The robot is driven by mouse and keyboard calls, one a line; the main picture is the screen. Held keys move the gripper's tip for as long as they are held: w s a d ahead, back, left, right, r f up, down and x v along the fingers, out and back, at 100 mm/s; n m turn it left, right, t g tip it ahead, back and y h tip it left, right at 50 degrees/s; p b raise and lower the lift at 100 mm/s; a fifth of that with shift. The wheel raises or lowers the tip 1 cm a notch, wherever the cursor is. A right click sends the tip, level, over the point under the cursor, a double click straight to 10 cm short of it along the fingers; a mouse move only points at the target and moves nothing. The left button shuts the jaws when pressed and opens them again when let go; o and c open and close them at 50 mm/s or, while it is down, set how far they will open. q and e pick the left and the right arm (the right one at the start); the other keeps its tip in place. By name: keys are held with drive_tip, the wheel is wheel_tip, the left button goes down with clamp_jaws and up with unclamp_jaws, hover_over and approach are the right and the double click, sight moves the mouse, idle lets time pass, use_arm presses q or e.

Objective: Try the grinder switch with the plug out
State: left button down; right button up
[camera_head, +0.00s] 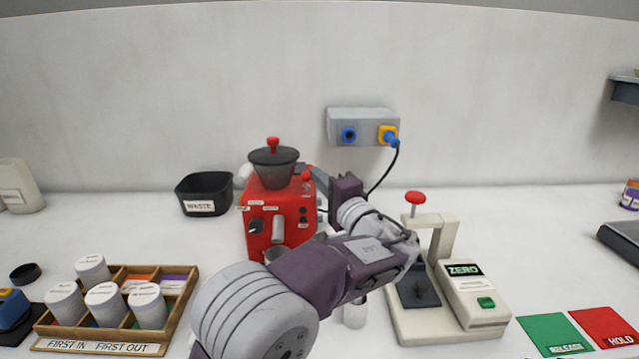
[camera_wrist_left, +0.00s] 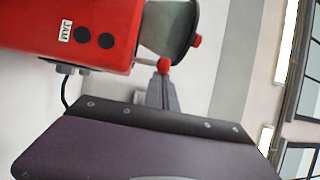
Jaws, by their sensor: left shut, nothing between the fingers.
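The red grinder (camera_head: 280,215) stands against the wall, with a dark hopper (camera_head: 273,165) and a red lid knob on top. A small red knob (camera_head: 306,176) is at its upper right edge; it also shows in the wrist view (camera_wrist_left: 163,65). My left gripper (camera_head: 316,178) is shut and empty, its tips right beside this knob; they also show in the wrist view (camera_wrist_left: 162,88). I cannot tell whether they touch. The blue plug (camera_head: 391,138) sits at the yellow socket of the grey wall box (camera_head: 362,113). The blue socket (camera_head: 348,135) on its left has no plug. My right gripper is out of view.
A black waste bin (camera_head: 204,193) stands left of the grinder. A wooden rack (camera_head: 180,310) with several white-lidded jars is at front left. A press with a red knob (camera_head: 415,198) and a ZERO unit (camera_head: 470,290) stand right of my arm. Green and red cards lie front right.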

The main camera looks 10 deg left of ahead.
use_arm(q)
drive_tip(key=s+d+r+p, duration=0.3)
drive_tip(key=d+r+p, duration=0.1)
drive_tip(key=d+r, duration=0.7)
drive_tip(key=shift+d+p, duration=0.15)
drive_tip(key=shift+p, duration=0.25)
